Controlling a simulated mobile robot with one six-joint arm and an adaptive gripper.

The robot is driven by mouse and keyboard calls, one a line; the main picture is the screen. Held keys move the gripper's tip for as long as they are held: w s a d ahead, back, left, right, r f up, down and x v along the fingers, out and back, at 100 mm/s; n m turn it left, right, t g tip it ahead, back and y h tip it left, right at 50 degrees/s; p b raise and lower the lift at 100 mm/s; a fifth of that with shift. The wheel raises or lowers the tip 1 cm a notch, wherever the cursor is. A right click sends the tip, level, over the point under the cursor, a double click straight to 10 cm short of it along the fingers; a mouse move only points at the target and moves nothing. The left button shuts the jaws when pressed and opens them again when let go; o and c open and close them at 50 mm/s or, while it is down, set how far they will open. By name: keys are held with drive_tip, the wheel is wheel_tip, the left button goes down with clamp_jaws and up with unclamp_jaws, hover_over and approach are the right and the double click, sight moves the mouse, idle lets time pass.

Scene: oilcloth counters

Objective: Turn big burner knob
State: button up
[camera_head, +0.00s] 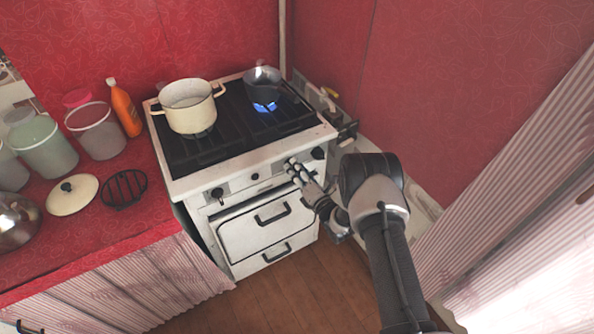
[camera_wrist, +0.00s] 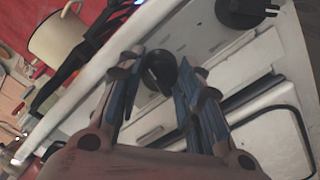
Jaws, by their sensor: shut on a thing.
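The white stove (camera_head: 262,212) stands at the back right of the counter, with a row of knobs on its front panel. My gripper (camera_head: 291,167) reaches this panel from the right. In the wrist view, its two fingers are on either side of a dark burner knob (camera_wrist: 160,72) and shut on it. In the head view my fingers hide this knob. A dark knob (camera_head: 318,153) is to its right, also at the top of the wrist view (camera_wrist: 243,12). Another dark knob (camera_head: 217,193) is at the left, and a small knob (camera_head: 255,177) sits between. I cannot read any knob's setting.
A cream pot (camera_head: 190,108) stands on the left of the black hob. Oven door handles (camera_head: 273,215) stick out below the knobs. Red walls are close behind and right.

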drive_tip(key=shift+n, duration=1)
drive_tip(key=o, duration=1.1)
drive_tip(key=shift+c, duration=0.2)
drive_tip(key=shift+s, duration=0.1)
drive_tip(key=v, duration=1.2)
